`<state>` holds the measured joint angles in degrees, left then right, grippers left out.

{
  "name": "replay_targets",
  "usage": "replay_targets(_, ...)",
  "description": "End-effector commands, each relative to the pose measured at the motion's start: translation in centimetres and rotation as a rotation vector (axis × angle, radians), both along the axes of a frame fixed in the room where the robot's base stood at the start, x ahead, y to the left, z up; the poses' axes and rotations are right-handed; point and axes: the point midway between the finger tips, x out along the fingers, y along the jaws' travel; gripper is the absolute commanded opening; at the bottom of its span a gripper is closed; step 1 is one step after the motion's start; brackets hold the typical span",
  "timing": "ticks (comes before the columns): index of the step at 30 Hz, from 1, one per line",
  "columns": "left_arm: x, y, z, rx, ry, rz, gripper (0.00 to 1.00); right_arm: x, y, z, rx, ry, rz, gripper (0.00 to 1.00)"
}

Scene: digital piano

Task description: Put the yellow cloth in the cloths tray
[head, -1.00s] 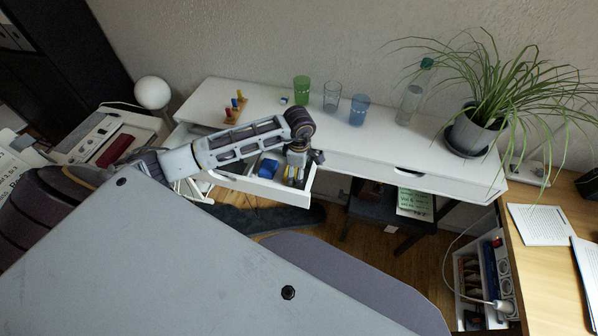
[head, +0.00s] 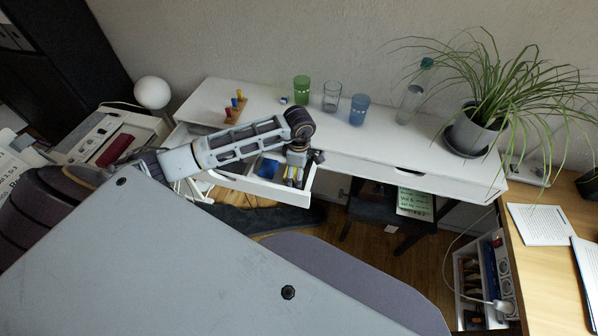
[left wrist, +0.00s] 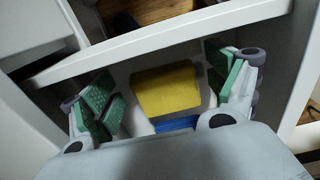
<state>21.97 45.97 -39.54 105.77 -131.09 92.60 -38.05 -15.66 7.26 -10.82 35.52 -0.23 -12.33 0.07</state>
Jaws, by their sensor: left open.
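The yellow cloth (left wrist: 167,90) lies in the open white drawer (head: 238,183) of the desk, in the middle of the left wrist view. My left gripper (left wrist: 165,93) is open, with one green-padded finger on each side of the cloth. I see no contact between the fingers and the cloth. A blue thing (left wrist: 176,124) shows beside the cloth, partly hidden by my gripper. In the head view my left gripper (head: 294,174) is over the right part of the drawer. I cannot make out a cloths tray. My right gripper is not in view.
The drawer's front wall (left wrist: 150,47) is close to my left fingers. Another blue thing (head: 267,168) lies in the drawer. On the desk (head: 340,140) stand a green cup (head: 301,90), a clear glass (head: 331,97), a blue cup (head: 359,109), a bottle (head: 409,101) and a plant (head: 477,125).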

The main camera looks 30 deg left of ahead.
Motion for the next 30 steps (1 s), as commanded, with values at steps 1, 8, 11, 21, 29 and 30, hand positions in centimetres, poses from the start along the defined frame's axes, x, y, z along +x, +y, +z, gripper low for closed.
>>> replay_targets(1, 0.1, 0.0, 0.5, -0.001, -0.002, 0.0, 0.88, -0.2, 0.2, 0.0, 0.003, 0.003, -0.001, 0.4)
replay_targets(8, 0.1, 0.0, 3.2, 0.0, -0.003, -0.001, 0.88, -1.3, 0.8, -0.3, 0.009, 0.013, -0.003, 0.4)
replay_targets(11, 0.1, 0.1, 4.7, 0.001, -0.003, 0.0, 0.88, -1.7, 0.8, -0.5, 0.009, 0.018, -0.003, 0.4)
replay_targets(21, 0.1, 0.0, 9.5, 0.0, -0.003, -0.001, 0.88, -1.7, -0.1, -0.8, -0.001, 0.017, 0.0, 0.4)
replay_targets(29, 0.1, 0.0, 11.7, -0.001, -0.002, 0.0, 0.88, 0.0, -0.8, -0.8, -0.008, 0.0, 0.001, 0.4)
replay_targets(30, 0.1, 0.0, 11.8, 0.0, -0.001, 0.0, 0.88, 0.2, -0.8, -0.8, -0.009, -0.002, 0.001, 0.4)
